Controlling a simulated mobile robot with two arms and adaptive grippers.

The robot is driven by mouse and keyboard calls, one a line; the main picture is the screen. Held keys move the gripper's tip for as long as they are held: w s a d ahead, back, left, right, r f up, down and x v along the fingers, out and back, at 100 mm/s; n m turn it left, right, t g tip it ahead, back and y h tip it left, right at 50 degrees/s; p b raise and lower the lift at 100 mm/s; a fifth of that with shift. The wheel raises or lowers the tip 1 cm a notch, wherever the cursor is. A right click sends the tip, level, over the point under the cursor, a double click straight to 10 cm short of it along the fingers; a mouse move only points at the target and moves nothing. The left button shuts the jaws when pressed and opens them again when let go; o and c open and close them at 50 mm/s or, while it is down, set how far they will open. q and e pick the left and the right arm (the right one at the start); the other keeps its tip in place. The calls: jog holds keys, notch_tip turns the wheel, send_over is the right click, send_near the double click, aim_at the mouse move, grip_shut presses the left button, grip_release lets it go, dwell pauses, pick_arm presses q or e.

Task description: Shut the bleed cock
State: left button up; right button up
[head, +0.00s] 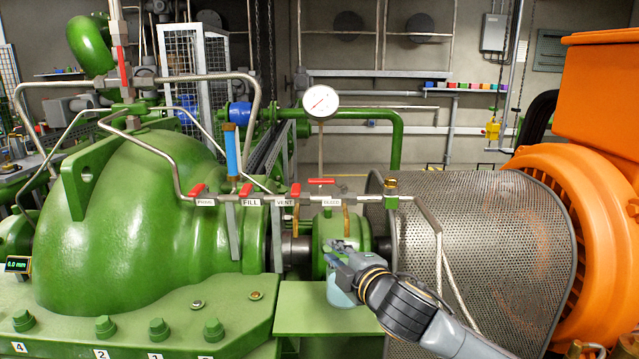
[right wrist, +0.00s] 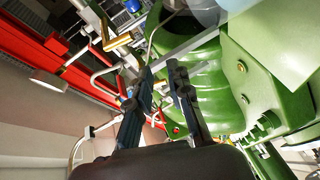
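The bleed cock (head: 321,181) is on the thin pipe run at the centre of the head view, with a red lever just above a white tag (head: 331,202) that seems to read BLEED. The lever looks roughly level, along the pipe. My right gripper (head: 338,252) is below the cock, in front of the green housing, and apart from the lever. In the right wrist view its two dark fingers (right wrist: 161,72) stand apart with nothing between them. I cannot make out for sure which lever in that view is the bleed cock's. My left gripper is not in view.
Red-levered cocks tagged FILL (head: 250,202) and VENT (head: 285,202) sit left of it on the same run. A pressure gauge (head: 320,101) rises behind. A bent steel pipe (head: 436,222) and perforated guard (head: 490,230) crowd the right. A green pump casing (head: 140,220) fills the left.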

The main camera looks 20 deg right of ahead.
aim_at(323, 182)
jog(key=w+d+r+n+t, duration=0.1)
jog(key=d+r, duration=0.1)
jog(key=r, duration=0.3)
jog(key=w+d+r+n+t, duration=0.1)
jog(key=w+d+r+n, duration=0.1)
jog(key=r, duration=0.2)
jog(key=shift+m, duration=0.3)
jog(key=w+p, duration=0.1)
jog(key=w, duration=0.3)
jog(key=w+a+p, duration=0.1)
jog(key=w, duration=0.2)
jog(key=w+a+p, duration=0.1)
jog(key=w, duration=0.3)
jog(key=shift+w+r, duration=0.2)
jog(key=shift+w, duration=0.15)
jog(key=shift+w+a+f+p, duration=0.1)
jog(key=shift+w+p, duration=0.25)
jog(key=shift+w, duration=0.45)
grip_shut()
